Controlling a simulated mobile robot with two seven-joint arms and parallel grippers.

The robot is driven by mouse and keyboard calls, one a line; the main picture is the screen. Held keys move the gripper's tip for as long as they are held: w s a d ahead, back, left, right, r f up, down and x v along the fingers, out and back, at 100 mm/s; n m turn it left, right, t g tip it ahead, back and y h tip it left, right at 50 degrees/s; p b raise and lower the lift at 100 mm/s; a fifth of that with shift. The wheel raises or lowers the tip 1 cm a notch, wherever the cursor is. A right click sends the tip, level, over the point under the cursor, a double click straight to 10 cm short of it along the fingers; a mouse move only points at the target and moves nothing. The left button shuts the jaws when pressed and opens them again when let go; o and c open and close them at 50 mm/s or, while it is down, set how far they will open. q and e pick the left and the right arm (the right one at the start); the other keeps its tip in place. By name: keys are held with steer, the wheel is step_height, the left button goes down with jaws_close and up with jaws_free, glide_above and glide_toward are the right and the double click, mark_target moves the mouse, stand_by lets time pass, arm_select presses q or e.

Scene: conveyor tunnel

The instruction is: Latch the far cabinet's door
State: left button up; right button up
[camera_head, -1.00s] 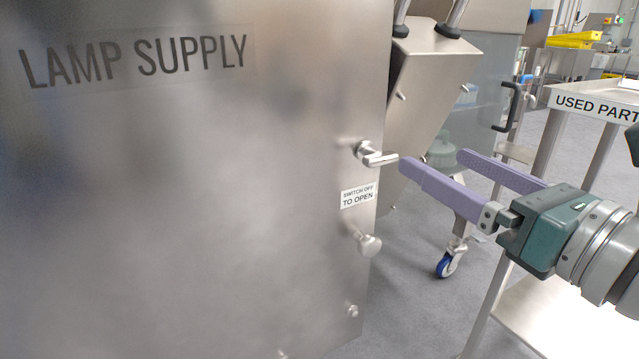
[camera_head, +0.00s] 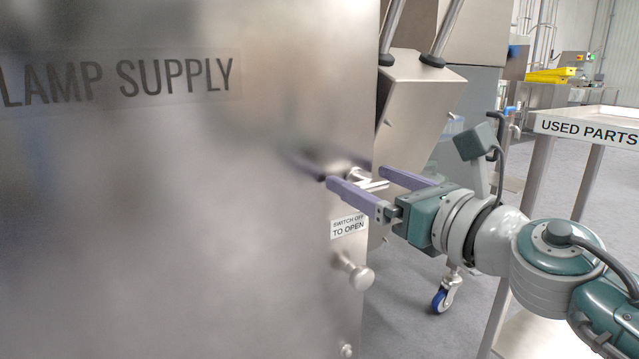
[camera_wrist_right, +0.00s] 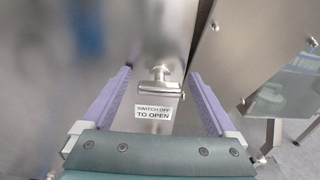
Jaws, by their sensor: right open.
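The cabinet door (camera_head: 180,220) is a large brushed steel panel marked "LAMP SUPPLY" on the left of the head view. Its latch handle (camera_head: 368,181) is a small steel lever near the door's right edge, above the "SWITCH OFF TO OPEN" label. My right gripper (camera_head: 355,170) is open, with its purple fingers pointing at the door, one on each side of the handle. In the right wrist view the handle (camera_wrist_right: 160,84) stands between the two spread fingers. Contact cannot be made out. My left gripper is not in view.
A round steel knob (camera_head: 358,275) sticks out of the door below the label. A tilted steel housing (camera_head: 425,100) stands close behind the door's right edge. A "USED PARTS" cart (camera_head: 590,129) stands at the right. Grey floor shows between them.

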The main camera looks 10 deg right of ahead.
steer(key=c, duration=1.4)
steer(key=shift+o, duration=0.2)
steer(key=shift+m, duration=0.4)
steer(key=m+p, duration=0.1)
steer(key=m, duration=0.2)
steer(key=shift+d, duration=0.1)
steer(key=m+p, duration=0.1)
steer(key=m, duration=0.6)
steer(key=m+p, duration=0.1)
steer(key=m, duration=0.2)
steer(key=shift+w+d+f, duration=0.1)
steer(key=shift+f, duration=0.05)
steer(key=shift+f+m+p, duration=0.1)
steer(key=shift+m+p, duration=0.5)
steer(key=shift+m, duration=1.4)
